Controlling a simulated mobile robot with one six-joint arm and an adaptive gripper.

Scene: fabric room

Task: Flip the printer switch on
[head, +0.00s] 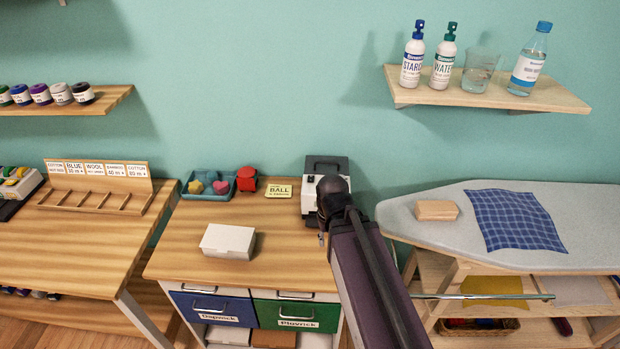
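A small black and white machine (310,197), which looks like the printer, stands at the back right of the middle wooden table against the wall. My dark arm reaches up from the bottom right, and its black end covers the right and lower part of the machine. No switch can be made out. My gripper is mostly hidden by my own arm. A small grey bit below the arm's black end may be part of it. I cannot tell whether it touches the machine.
A yellow note (279,190), red object (247,180), blue tray (190,194) and white box (228,241) are on the middle table (285,250). An ironing board (410,222) with a blue cloth (515,220) stands right. A shelf (440,93) with bottles hangs above.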

